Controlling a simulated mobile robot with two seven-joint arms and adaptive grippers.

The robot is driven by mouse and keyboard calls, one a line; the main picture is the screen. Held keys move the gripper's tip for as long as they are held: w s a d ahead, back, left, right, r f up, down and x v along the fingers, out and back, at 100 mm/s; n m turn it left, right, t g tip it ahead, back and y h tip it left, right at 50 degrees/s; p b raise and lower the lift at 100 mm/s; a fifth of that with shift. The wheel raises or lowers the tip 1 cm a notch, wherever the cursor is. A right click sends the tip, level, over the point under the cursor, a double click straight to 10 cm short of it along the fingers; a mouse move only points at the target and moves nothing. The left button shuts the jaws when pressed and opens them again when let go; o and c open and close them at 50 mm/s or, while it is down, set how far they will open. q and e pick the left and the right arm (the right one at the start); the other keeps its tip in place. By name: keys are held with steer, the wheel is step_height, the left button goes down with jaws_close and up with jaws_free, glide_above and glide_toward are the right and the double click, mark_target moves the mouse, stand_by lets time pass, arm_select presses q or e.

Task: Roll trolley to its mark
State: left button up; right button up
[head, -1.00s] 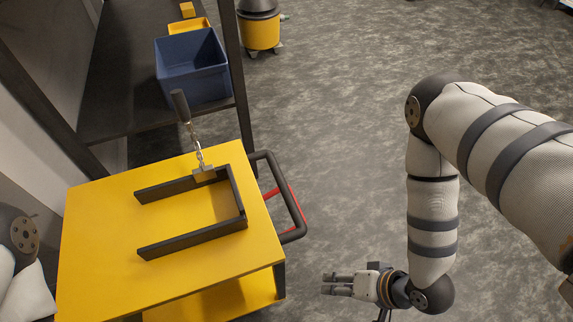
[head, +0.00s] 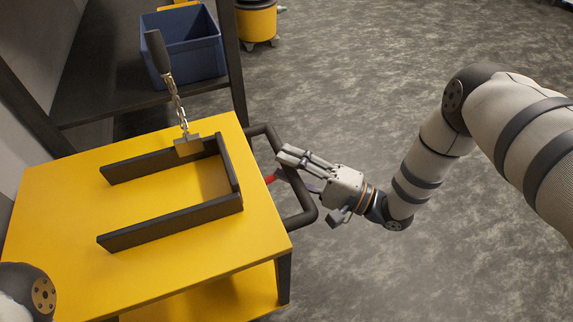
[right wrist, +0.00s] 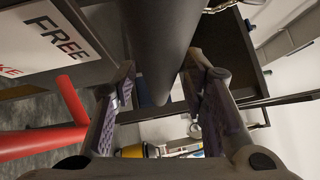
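The yellow trolley (head: 60,215) stands at the left in the head view, with a dark tubular handle (head: 305,200) on its right side. A red bar (head: 270,179) shows beside the handle; it is larger in the right wrist view (right wrist: 40,142). My right gripper (head: 289,157) is at the handle. In the right wrist view its fingers are apart, with the dark handle tube (right wrist: 165,40) running between them; firm contact is not visible. My left gripper is out of view. No floor mark is visible.
A dark shelf (head: 100,85) behind the trolley holds a blue bin (head: 195,60). A dark U-shaped frame (head: 170,225) and a chain with a dark grip (head: 157,50) are on the trolley top. A yellow canister (head: 257,22) stands behind. Grey floor at right is clear.

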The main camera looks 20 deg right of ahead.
steer(key=shift+w+a, duration=0.25)
steer(key=shift+w, duration=0.05)
steer(key=shift+c, duration=0.4)
jaws_close()
